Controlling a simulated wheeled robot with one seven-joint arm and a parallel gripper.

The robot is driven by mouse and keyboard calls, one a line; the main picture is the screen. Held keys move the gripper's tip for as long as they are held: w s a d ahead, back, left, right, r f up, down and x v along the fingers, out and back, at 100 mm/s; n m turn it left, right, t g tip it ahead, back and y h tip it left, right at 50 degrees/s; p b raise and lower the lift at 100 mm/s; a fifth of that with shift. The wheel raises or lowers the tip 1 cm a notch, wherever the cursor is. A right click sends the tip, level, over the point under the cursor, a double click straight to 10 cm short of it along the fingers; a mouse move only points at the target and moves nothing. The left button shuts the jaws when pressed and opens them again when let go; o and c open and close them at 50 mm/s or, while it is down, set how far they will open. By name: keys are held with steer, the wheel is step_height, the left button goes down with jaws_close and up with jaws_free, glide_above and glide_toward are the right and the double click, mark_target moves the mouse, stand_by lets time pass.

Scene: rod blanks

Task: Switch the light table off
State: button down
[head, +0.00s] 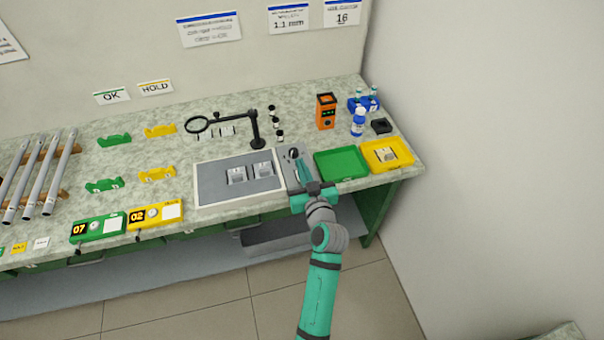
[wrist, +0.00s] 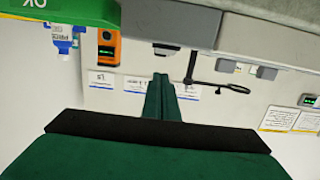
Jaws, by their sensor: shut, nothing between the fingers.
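The light table (head: 210,185) is a flat grey panel with a pale border on the bench, in the head view. Two small pale blocks lie on it. A grey box with a small dark knob (head: 293,153) stands at its right edge. My gripper (head: 299,164) is over this box, fingers together and empty, and its arm hides part of the box. In the wrist view my shut green fingers (wrist: 161,80) point at the grey box (wrist: 170,22), which has a dark part on its near face. I cannot tell whether they touch it.
A green tray (head: 341,176) and a yellow tray (head: 405,162) lie close right of my gripper. A magnifier on a black stand (head: 258,143) is behind the light table. An orange device (head: 326,112) and blue-capped bottles stand farther back.

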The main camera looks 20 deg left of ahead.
steer(key=s+d+r, duration=0.4)
steer(key=s+d, duration=0.1)
steer(key=s, duration=0.2)
steer(key=shift+s+d+r, duration=0.15)
steer(key=shift+s, duration=0.2)
steer(key=s+d+f+m+t+h, duration=0.1)
steer(key=s+d+f+m+h, duration=0.2)
steer(key=s+d+f, duration=0.4)
steer(key=s+d+f+m+h, duration=0.3)
steer(key=s+f+h, duration=0.15)
steer(key=s, duration=0.45)
steer(key=s+d+r+h, duration=0.1)
steer(key=s+d+r, duration=0.1)
steer(key=s, duration=0.8)
steer(key=s+d+r, duration=0.1)
steer(key=s+r, duration=0.1)
steer(key=s, duration=0.8)
steer(key=shift+d+m+t+h, duration=0.3)
steer(key=shift+d+m+h, duration=0.05)
steer(key=shift+m, duration=0.05)
